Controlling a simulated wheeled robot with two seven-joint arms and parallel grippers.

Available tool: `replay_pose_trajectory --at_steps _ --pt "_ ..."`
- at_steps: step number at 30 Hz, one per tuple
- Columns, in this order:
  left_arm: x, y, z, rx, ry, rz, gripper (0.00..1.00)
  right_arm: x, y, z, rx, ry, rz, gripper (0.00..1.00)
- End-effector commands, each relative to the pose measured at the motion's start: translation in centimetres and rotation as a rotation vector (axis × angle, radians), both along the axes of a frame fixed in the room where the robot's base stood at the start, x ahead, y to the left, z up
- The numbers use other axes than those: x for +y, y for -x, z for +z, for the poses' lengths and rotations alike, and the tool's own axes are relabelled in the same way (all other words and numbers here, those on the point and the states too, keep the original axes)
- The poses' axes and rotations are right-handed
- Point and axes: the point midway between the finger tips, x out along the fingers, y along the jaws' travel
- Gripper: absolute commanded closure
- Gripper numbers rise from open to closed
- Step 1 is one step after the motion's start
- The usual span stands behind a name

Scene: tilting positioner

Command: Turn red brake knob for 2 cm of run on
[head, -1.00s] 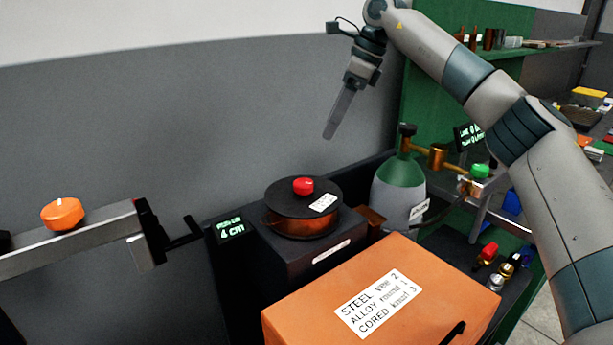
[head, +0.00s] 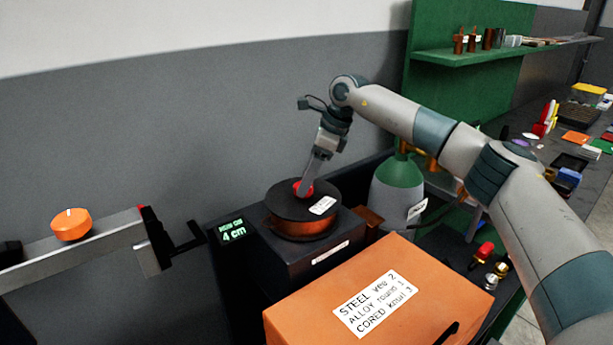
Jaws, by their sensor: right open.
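The red brake knob (head: 309,188) sits on top of a round black-capped spool with a copper-coloured side (head: 291,223), mounted on a dark box. My right gripper (head: 303,188) points down at the knob with its fingertips at knob height. The near finger covers part of the knob, which shows red on both sides of it. The jaws are open; whether a finger touches the knob I cannot tell. A small display (head: 233,231) left of the spool reads 4 cm in green. My left gripper is not in view.
A large orange box (head: 455,293) with a white label stands in front of the spool. A grey-green gas cylinder (head: 397,196) stands close on the right. A metal bar with an orange knob (head: 71,225) is at the left. Space above the spool's left is clear.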

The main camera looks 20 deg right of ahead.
Motion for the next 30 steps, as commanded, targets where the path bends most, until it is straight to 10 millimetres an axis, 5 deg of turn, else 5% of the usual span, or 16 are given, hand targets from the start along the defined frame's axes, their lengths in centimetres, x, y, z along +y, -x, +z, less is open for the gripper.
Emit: replay_pose_trajectory --at_steps 14,20,30 --pt "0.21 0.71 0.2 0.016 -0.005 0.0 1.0 0.35 -0.2 -1.08 -0.001 0.0 0.0 0.42" --pt "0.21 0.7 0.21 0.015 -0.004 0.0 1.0 0.34 -0.2 -1.05 -0.001 0.0 0.0 0.83" --pt "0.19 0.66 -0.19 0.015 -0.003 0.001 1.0 0.33 -0.19 -1.14 -0.002 0.001 -0.025 0.83"
